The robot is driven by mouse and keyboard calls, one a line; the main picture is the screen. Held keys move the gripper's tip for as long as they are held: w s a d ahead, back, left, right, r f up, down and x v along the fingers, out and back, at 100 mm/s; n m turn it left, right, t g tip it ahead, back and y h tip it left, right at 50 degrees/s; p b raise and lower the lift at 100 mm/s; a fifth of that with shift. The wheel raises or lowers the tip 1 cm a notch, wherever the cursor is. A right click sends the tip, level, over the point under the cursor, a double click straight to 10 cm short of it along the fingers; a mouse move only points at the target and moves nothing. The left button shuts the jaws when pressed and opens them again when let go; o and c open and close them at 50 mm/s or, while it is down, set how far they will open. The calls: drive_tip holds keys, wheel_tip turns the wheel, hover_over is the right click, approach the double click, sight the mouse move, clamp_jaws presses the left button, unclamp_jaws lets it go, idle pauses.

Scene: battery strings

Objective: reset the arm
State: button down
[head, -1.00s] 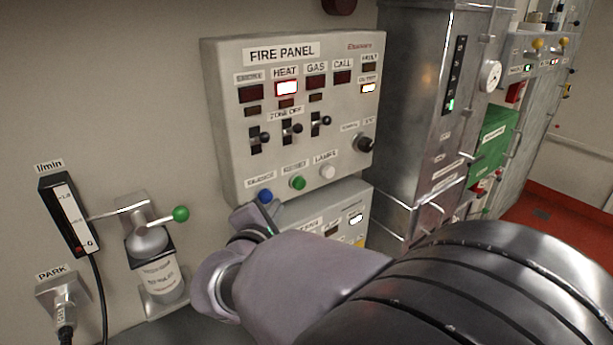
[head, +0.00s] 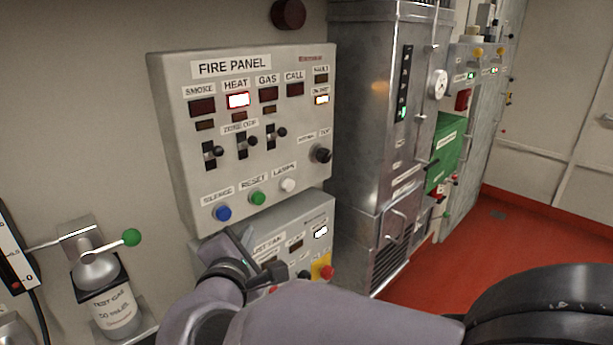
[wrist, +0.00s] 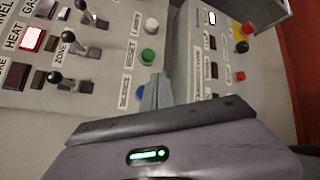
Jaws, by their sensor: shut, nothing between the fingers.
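My gripper (head: 234,247) is at the lower middle of the head view, in front of the grey lower panel and below the fire panel's button row. In the wrist view its narrow grey fingers (wrist: 155,90) are shut together with nothing between them. They appear beside the blue SILENCE button (wrist: 140,92) and below the green RESET button (wrist: 148,56); I cannot tell the exact gap to the panel. My arm covers part of the lower panel.
The fire panel (head: 180,160) has a lit HEAT lamp (head: 238,100), several toggle switches and a black knob (head: 321,153). Left is a test gas bottle (head: 115,310) with a green-knobbed lever (head: 131,237). Right are a metal cabinet (head: 370,130), a green box (head: 446,150) and open red floor (head: 480,240).

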drive_tip(key=s+d+f+m+g+h, duration=0.1)
drive_tip(key=s+d+m+g+h, duration=0.15)
drive_tip(key=d+m, duration=0.65)
drive_tip(key=s+d+f+m+g+h, duration=0.1)
drive_tip(key=s+d+m+g+h, duration=0.2)
drive_tip(key=d, duration=1.1)
drive_tip(key=s+d+f+m+g+y, duration=0.1)
drive_tip(key=s+d+f+m+g, duration=0.35)
drive_tip(key=s+d+m, duration=0.5)
drive_tip(key=s+a+m+y, duration=0.5)
drive_tip(key=s+a+m, duration=0.1)
drive_tip(key=s+m, duration=0.1)
drive_tip(key=shift+s+a+r+m, duration=0.2)
drive_tip(key=shift+s+r+m, duration=0.1)
drive_tip(key=shift+r+m, duration=0.25)
